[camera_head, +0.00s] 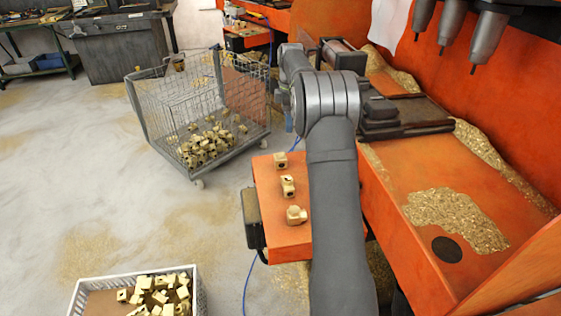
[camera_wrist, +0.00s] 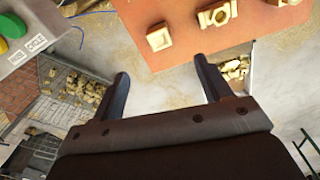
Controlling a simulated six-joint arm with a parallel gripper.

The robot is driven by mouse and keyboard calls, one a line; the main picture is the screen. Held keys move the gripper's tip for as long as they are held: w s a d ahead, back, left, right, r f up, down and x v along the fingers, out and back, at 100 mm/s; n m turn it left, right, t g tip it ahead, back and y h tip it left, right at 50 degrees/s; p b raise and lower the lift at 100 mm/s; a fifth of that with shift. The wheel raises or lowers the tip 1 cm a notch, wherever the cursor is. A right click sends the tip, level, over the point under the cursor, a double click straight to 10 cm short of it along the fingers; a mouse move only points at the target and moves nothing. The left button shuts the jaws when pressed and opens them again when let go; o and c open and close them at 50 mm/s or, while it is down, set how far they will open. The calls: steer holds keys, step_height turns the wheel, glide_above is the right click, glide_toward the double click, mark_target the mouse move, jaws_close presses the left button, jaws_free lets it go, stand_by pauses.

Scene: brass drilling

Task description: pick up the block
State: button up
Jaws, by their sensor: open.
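Three brass-coloured blocks lie in a row on the orange shelf (camera_head: 262,186): a far block (camera_head: 280,159), a middle block (camera_head: 288,185) with a dark hole, and a near block (camera_head: 296,214). In the wrist view, a squarish block (camera_wrist: 160,38) lies near the shelf's edge, and a block with a round hole (camera_wrist: 217,14) lies to its right. A third is cut off at the top edge. My gripper (camera_wrist: 160,66) is open, with nothing between its fingers. The squarish block appears beyond the fingertips, apart from them. In the head view my arm hides the gripper.
A wire cart (camera_head: 150,119) holding many blocks stands left of the shelf. A white crate (camera_head: 78,303) of blocks is at the bottom left. A box with green and yellow buttons (camera_wrist: 38,45) is beside the shelf. Drill spindles (camera_head: 455,32) hang at the upper right.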

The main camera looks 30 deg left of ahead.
steer(key=a+f+n, duration=0.1)
steer(key=a+n, duration=0.1)
steer(key=a, duration=0.1)
glide_toward(280, 156)
steer(key=f, duration=0.3)
steer(key=w+f, duration=0.1)
steer(key=f, duration=0.1)
steer(key=shift+a+f, duration=0.15)
steer(key=shift+a, duration=0.05)
steer(key=shift+s+d+f, duration=0.1)
steer(key=shift+s+f, duration=0.1)
steer(key=shift+f, duration=1.1)
steer(key=shift+s+f, duration=0.15)
steer(key=shift+f, duration=1.2)
steer(key=shift+r, duration=0.1)
steer(key=c, duration=1.5)
